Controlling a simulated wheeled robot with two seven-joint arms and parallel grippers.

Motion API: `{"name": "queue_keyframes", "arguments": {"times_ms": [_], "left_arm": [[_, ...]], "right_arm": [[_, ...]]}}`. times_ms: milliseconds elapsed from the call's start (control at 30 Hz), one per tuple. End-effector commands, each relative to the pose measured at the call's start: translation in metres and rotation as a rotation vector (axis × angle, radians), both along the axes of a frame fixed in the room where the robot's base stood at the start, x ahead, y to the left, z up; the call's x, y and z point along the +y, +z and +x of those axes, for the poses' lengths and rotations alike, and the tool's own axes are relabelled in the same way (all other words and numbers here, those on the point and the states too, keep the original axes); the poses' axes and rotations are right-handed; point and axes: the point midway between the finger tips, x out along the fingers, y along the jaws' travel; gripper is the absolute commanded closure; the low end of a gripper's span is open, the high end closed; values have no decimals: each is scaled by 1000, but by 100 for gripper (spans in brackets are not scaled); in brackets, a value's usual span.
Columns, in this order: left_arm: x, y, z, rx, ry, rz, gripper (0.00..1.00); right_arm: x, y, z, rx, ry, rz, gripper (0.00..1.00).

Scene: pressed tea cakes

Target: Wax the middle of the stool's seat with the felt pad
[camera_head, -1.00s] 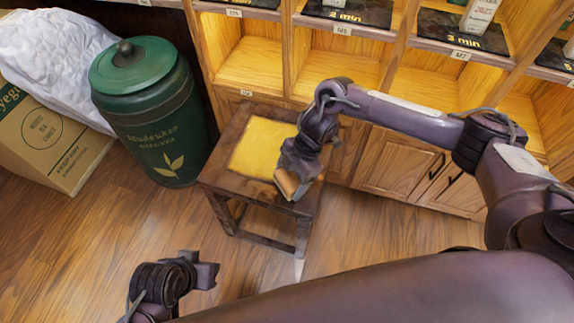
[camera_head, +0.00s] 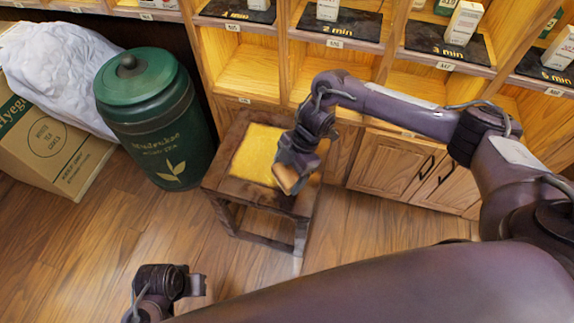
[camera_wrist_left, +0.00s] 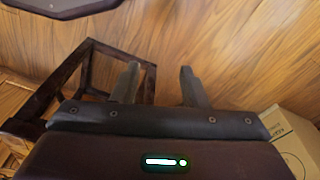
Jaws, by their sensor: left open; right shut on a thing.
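The wooden stool (camera_head: 222,183) stands on the floor in front of the shelves, with a yellow patch (camera_head: 257,153) in the middle of its dark seat. My right gripper (camera_head: 288,172) is shut on a tan block, which looks like the felt pad (camera_head: 286,179). It is over the front right part of the seat, at the edge of the yellow patch. I cannot tell whether the pad touches the seat. My left gripper (camera_wrist_left: 158,85) is open and empty, low in front of the stool. The stool's dark legs (camera_wrist_left: 85,65) show beside it in the left wrist view.
A green lidded canister (camera_head: 155,120) stands left of the stool. A cardboard box (camera_head: 45,145) with a white sack (camera_head: 58,70) on it is farther left. Wooden shelves with cupboard doors (camera_head: 385,170) stand close behind the stool. The floor (camera_head: 130,235) at the front left is clear.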

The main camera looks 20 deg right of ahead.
Motion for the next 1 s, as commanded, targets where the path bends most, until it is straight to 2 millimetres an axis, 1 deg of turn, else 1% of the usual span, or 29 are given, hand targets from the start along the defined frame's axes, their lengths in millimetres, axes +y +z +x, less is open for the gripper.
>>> {"name": "queue_keyframes", "arguments": {"times_ms": [33,600,733,1000], "left_arm": [[0,-4,1,-1,2,0,60],[7,-53,0,-16,22,0,60],[7,-58,-1,-17,24,1,60],[7,-59,-1,-18,24,1,60]], "right_arm": [[0,3,0,0,-1,0,41],[-3,19,2,-1,-4,0,41],[-4,20,2,-1,-4,0,41],[-3,19,2,-1,-4,0,41]]}}
